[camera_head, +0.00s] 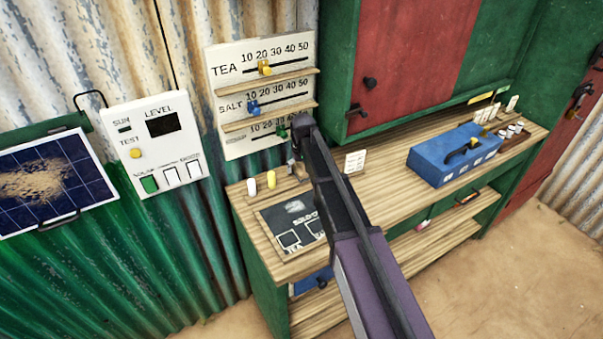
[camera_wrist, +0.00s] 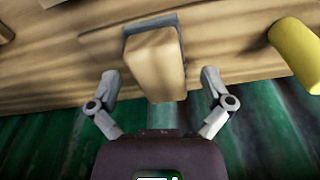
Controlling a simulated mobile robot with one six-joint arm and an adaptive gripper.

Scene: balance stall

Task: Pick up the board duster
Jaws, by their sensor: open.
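The board duster, a tan wooden block (camera_wrist: 156,62) with a dark grey pad along its far edge, lies on the wooden counter in the wrist view. My gripper (camera_wrist: 160,76) is open, with one finger on either side of the block's near end. Gaps show between both fingers and the block, and nothing is held. In the head view my gripper (camera_head: 295,160) is over the counter's back left corner. My arm hides much of that spot, and the duster is hard to make out there.
A yellow chalk stick (camera_head: 271,179) and a white one (camera_head: 251,187) stand left of my gripper. A chalkboard (camera_head: 290,212) lies in front. The slider panel (camera_head: 236,97) is on the wall just behind. A blue box (camera_head: 428,160) stands farther right on the counter.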

